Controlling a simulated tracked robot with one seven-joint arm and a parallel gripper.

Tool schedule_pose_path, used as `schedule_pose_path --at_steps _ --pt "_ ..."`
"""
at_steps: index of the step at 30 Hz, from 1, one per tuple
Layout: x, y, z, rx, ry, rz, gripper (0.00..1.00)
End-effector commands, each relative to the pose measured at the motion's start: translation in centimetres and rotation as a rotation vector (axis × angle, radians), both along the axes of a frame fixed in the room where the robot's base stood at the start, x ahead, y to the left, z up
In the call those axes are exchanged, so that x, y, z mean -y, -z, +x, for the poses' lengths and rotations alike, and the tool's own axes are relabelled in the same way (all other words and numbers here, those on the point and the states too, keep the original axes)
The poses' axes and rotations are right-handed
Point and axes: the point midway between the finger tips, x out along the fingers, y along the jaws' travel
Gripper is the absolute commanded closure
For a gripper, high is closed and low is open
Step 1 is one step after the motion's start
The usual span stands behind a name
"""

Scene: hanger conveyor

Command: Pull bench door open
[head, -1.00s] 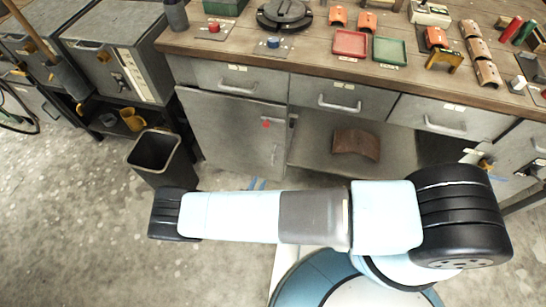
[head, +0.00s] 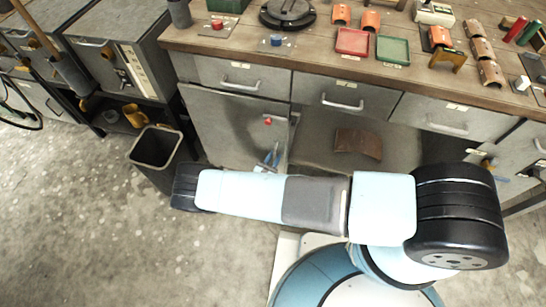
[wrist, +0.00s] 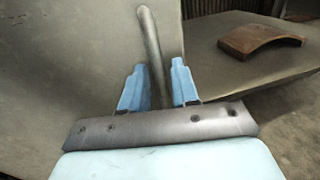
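The bench door (head: 225,122) is a grey metal panel under the bench's left part. It looks closed or nearly so. A red knob (head: 267,121) sits near its upper right corner. Its handle, a grey bar (wrist: 149,35), stands near the door's right edge in the wrist view. My gripper (wrist: 160,86) has two blue fingers spread on either side of the handle's lower part. The bar lies closer to the left finger; I cannot tell whether they touch. In the head view my gripper (head: 270,158) is at the door's lower right, partly hidden by my arm.
An open shelf right of the door holds a brown curved piece (head: 358,143). A dark bin (head: 155,148) stands on the floor left of the door. Drawers (head: 240,77) run above. The floor (head: 80,215) at the left front is clear.

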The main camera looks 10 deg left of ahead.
Motion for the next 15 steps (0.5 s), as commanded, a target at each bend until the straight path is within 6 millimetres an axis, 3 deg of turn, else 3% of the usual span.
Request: schedule_pose_path --at_steps 12,15 --pt "0.27 0.01 0.81 0.0 0.0 0.0 0.7" --pt "0.27 0.0 0.81 0.0 0.0 0.0 0.78"
